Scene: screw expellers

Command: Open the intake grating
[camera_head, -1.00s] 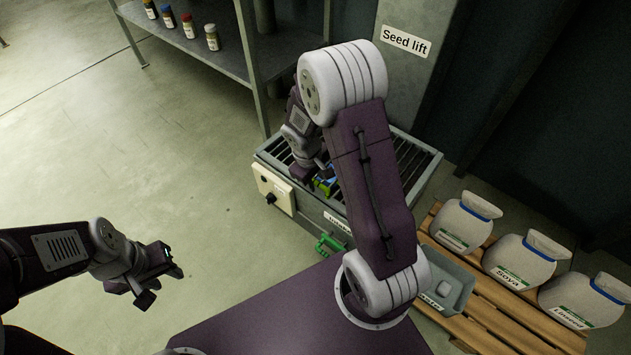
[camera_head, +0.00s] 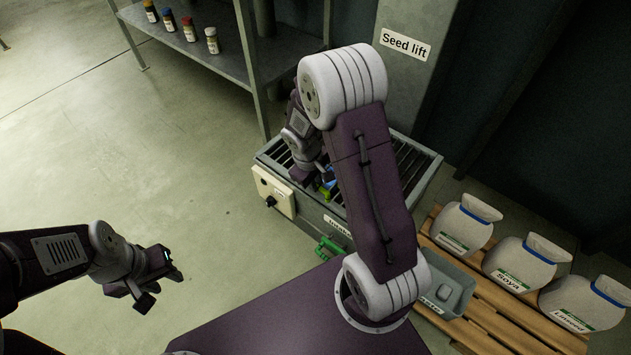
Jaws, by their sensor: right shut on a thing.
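The intake grating (camera_head: 415,163) is a set of dark parallel bars in the top of a grey metal intake box (camera_head: 325,212) below the seed lift. It lies level in its frame as far as I can see. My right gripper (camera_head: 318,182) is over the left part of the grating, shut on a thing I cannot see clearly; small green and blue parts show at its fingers. My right arm hides much of the grating and box. My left gripper (camera_head: 160,278) is open and empty above the floor at lower left, well apart from the box.
A cream control box (camera_head: 273,192) is on the intake's left side and a green handle (camera_head: 331,248) at its front. A grey tray (camera_head: 446,286) and several white seed sacks (camera_head: 463,222) sit on a wooden pallet (camera_head: 490,318) at right. A metal shelf (camera_head: 235,60) with bottles stands behind.

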